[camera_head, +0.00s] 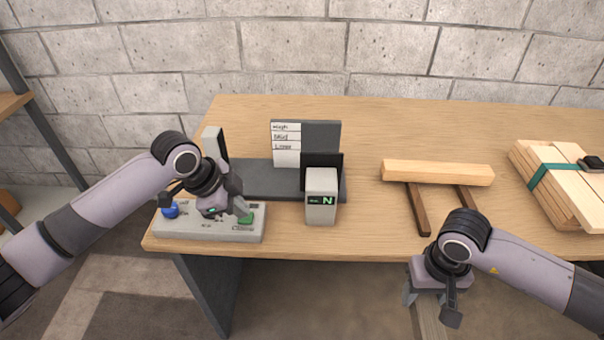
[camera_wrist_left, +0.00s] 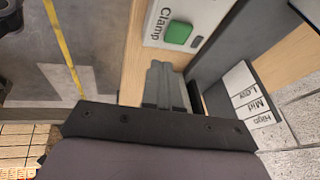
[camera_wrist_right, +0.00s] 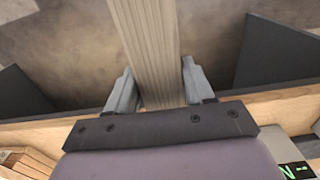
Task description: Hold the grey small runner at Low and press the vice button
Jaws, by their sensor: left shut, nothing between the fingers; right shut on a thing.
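The vice (camera_head: 255,180) is a dark base on the table with a board (camera_head: 286,145) marked High, Mid and Low, which also shows in the left wrist view (camera_wrist_left: 250,95). The green Clamp button (camera_head: 246,219) is on the light control panel (camera_head: 190,236); it also shows in the left wrist view (camera_wrist_left: 178,33). My left gripper (camera_head: 243,211) is shut and empty, its fingertips close to the button; contact is unclear. My right gripper (camera_wrist_right: 158,88) is shut on the grey runner (camera_wrist_right: 148,40), at the table's front edge, away from the vice. The runner's far end is out of view.
A grey block with an N display (camera_head: 320,200) stands at the vice's right end. A pale wooden bar (camera_head: 437,172) lies across two dark supports right of it. Strapped boards (camera_head: 562,180) lie at the far right. The table (camera_head: 375,235) is bare between block and supports.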

